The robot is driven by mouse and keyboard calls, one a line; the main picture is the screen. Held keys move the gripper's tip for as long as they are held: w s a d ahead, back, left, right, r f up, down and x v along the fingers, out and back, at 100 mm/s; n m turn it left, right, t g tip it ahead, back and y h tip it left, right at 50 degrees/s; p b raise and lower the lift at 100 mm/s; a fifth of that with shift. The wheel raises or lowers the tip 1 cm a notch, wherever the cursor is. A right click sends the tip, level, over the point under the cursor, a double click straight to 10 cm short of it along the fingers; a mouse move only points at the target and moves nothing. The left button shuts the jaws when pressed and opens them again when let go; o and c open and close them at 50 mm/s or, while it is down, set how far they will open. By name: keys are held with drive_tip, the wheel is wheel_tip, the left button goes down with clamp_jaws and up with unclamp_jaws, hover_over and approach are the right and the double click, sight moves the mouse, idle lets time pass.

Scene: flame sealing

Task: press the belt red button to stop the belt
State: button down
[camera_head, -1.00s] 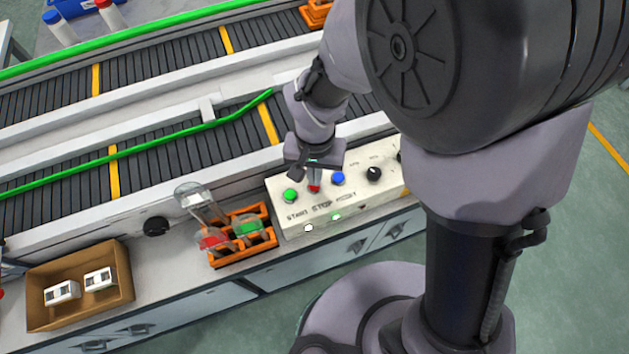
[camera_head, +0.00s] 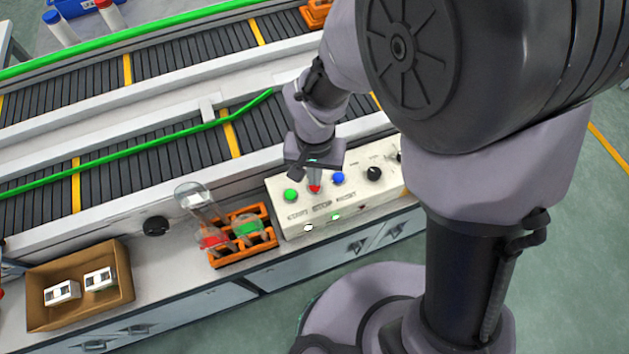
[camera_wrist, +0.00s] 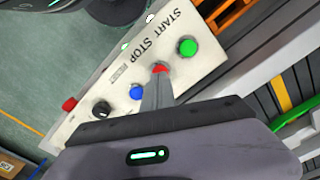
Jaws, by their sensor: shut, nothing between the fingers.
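The red STOP button (camera_head: 315,189) is on the cream control panel (camera_head: 288,217), between the green START button (camera_head: 291,195) and the blue button (camera_head: 338,179). My gripper (camera_head: 315,182) points down at the red button, shut and empty. In the wrist view the red button (camera_wrist: 160,68) shows just past the fingertips (camera_wrist: 158,78), which partly hide it. I cannot tell whether the tips touch it. The near belt (camera_head: 180,155) runs behind the panel, with yellow stripes across it.
An orange rack (camera_head: 262,255) with clear glassware stands left of the panel. A cardboard box (camera_head: 112,304) with two white items lies further left. Black knobs (camera_head: 374,174) are on the panel's right part. A red button (camera_wrist: 69,104) is at the panel's far end.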

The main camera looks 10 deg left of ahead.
drive_tip(key=shift+f+b, duration=0.9)
drive_tip(key=shift+f, duration=0.1)
idle(0.3)
wheel_tip(320, 180, up, 8)
drive_tip(key=p, duration=0.6)
idle(0.4)
drive_tip(key=s+d+r+m+t+y+b, duration=0.1)
drive_tip(key=s+d+r+m+t, duration=0.1)
drive_tip(key=d+r, duration=0.6)
drive_tip(key=s+d+r+m+t+y+b, duration=0.1)
drive_tip(key=s+d+r+m+t, duration=0.1)
drive_tip(key=s+d+r, duration=0.3)
drive_tip(key=d+r+t, duration=0.1)
drive_tip(key=d+r, duration=0.2)
drive_tip(key=r, duration=0.2)
drive_tip(key=shift+r+m+t, duration=0.25)
drive_tip(key=shift+m+t, duration=0.05)
drive_tip(key=shift+t, duration=0.1)
